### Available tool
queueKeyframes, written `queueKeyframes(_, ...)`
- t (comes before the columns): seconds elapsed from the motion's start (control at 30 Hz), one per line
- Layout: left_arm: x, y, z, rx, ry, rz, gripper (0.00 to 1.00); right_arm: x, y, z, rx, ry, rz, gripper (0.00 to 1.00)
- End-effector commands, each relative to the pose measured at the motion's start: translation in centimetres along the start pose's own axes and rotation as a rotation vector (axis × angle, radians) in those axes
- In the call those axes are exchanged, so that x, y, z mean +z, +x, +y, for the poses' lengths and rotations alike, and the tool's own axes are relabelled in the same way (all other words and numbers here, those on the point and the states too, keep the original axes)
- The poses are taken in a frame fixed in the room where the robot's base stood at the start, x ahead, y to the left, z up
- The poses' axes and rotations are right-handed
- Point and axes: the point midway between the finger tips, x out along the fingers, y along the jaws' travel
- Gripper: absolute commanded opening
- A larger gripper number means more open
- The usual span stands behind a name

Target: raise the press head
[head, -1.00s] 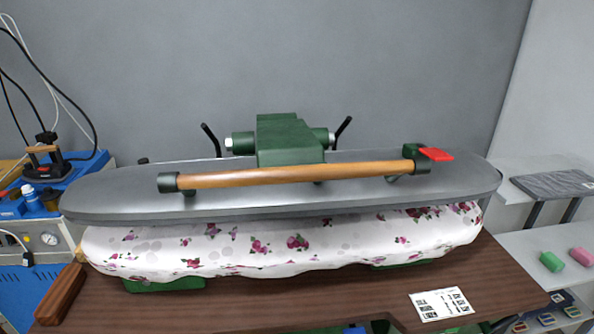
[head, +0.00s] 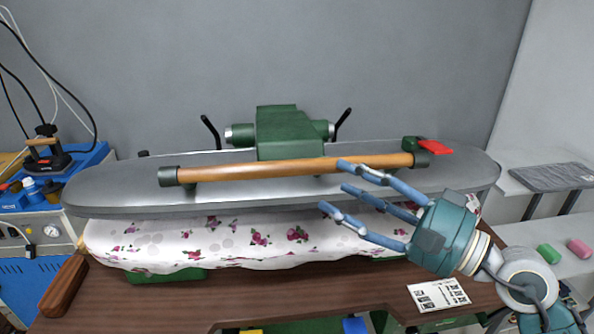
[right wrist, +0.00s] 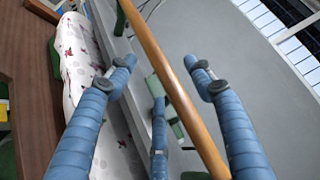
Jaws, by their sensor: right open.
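The press head (head: 110,188) is a long grey plate, lowered over the padded board (head: 150,245) with its white floral cover. A wooden handle bar (head: 250,171) with dark end caps runs along its front, and a green block (head: 290,134) stands on top. My right gripper (head: 336,187) is open and empty in front of the bar's right half; its upper finger overlaps the bar in the picture. In the right wrist view the bar (right wrist: 170,60) runs between the spread fingers (right wrist: 161,64); I cannot tell whether they touch it. My left gripper is out of view.
A red tab (head: 434,147) sits by the bar's right end. A wooden block (head: 63,285) and a printed card (head: 438,294) lie on the brown table (head: 290,295). A blue bench with an iron (head: 45,155) stands left. A grey shelf with green and pink blocks (head: 579,248) is right.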

Motion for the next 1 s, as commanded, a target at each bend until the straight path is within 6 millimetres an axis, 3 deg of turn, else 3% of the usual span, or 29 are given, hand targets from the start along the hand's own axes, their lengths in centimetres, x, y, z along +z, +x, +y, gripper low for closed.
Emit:
queueKeyframes(0.1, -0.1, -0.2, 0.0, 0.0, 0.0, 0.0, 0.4, -0.5, 0.2, 0.7, 0.055, -0.1, 0.01, 0.52)
queueKeyframes(0.23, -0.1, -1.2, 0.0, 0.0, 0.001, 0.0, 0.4, -0.6, 1.5, 0.6, 0.059, -0.106, 0.011, 0.52)
queueKeyframes(0.7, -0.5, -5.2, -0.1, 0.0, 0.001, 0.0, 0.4, -0.7, 9.5, 1.2, 0.057, -0.1, 0.011, 0.52)
queueKeyframes(1.0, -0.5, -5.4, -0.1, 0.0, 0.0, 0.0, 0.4, -0.6, 10.7, 1.6, 0.059, -0.102, 0.01, 0.52)
